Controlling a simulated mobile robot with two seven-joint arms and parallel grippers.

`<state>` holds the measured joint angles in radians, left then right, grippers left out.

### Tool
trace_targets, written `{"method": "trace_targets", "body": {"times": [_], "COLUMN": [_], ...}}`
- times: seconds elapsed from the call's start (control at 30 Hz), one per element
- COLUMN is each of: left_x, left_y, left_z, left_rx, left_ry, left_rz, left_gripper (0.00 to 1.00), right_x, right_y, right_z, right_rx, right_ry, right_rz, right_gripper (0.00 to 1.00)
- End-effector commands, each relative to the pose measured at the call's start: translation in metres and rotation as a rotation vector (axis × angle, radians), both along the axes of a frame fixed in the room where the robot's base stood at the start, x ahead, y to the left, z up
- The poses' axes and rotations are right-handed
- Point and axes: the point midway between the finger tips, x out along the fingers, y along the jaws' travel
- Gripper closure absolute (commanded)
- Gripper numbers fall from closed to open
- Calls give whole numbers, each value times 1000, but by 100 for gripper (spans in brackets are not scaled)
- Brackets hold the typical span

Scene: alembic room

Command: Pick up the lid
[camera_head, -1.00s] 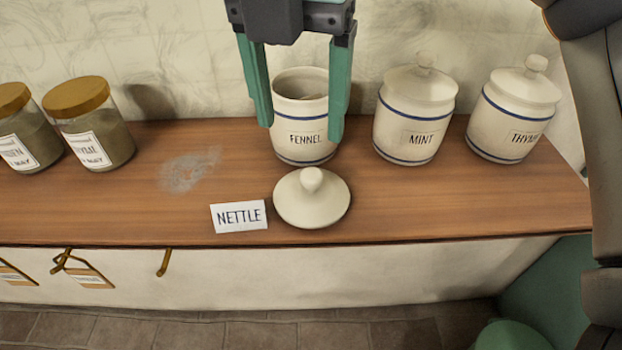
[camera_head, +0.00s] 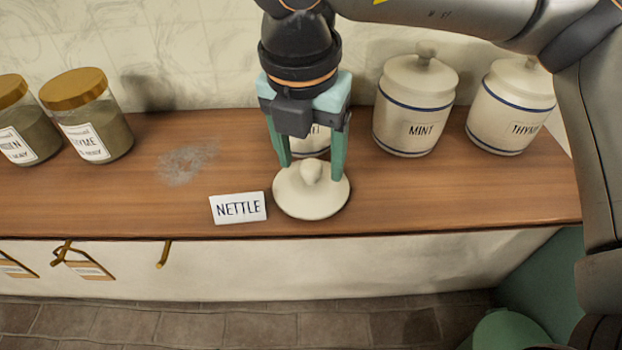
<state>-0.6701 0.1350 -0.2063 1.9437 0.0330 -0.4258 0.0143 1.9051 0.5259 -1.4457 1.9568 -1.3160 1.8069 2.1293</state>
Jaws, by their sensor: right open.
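The cream lid (camera_head: 312,203) lies on the wooden shelf near its front edge, with its round knob (camera_head: 311,172) upward. My right gripper (camera_head: 312,170) is open, its green fingers pointing down on either side of the knob. Its tips are at or just above the lid; I cannot tell whether they touch. The fennel jar (camera_head: 312,143) stands behind and is mostly hidden by the gripper. My left gripper is not in view.
A "NETTLE" card (camera_head: 238,208) lies just left of the lid. The lidded mint jar (camera_head: 413,108) and another lidded jar (camera_head: 512,105) stand to the right. Glass jars with gold lids, one being the thyme jar (camera_head: 92,125), stand at the left.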

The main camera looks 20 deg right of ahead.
Motion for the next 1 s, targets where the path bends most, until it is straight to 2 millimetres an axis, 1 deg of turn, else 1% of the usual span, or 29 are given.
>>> {"method": "trace_targets", "body": {"times": [0.03,0.1,0.3,0.33,0.9,0.93,1.0], "left_x": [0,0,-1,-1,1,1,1], "left_y": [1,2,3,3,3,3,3], "left_z": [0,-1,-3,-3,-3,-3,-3], "left_rx": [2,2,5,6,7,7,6], "left_ry": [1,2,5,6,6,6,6], "left_rz": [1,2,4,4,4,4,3], "left_gripper": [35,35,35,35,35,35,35], "right_x": [0,0,1,1,0,0,0], "right_y": [-1,-1,-1,-1,-1,-1,-1], "right_z": [-4,-7,-8,-8,-7,-7,-7], "right_rx": [-1,0,1,1,1,1,1], "right_ry": [1,0,-1,-1,-1,-1,-1], "right_rz": [0,0,0,0,0,0,0], "right_gripper": [29,29,29,31,95,98,100]}}
